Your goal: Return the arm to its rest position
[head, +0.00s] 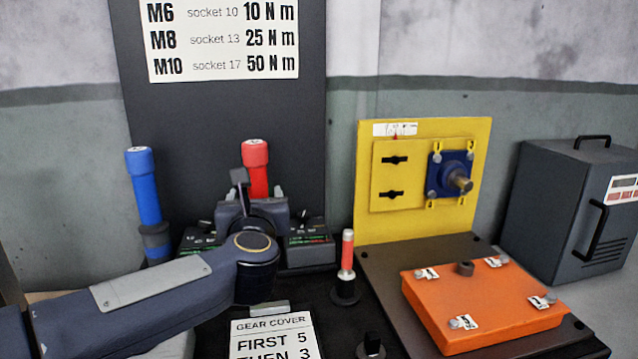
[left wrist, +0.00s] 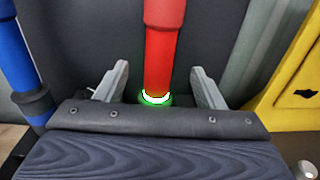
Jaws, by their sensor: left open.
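My left arm (head: 140,300) reaches in from the lower left of the head view. Its gripper (head: 258,186) is at the red-handled tool (head: 256,155), which stands upright in front of the dark panel. In the left wrist view the two grey fingers (left wrist: 160,82) are open, one on each side of the red tool (left wrist: 165,50), with gaps on both sides. A green-white glowing ring shows at the tool's lower end. The tool's base is partly hidden by my gripper. My right gripper is not in view.
A blue-handled tool (head: 144,190) stands left of my gripper. Beyond are a yellow panel (head: 415,222), an orange plate (head: 470,318) and a grey case (head: 560,200). A torque sign (head: 222,38) hangs above.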

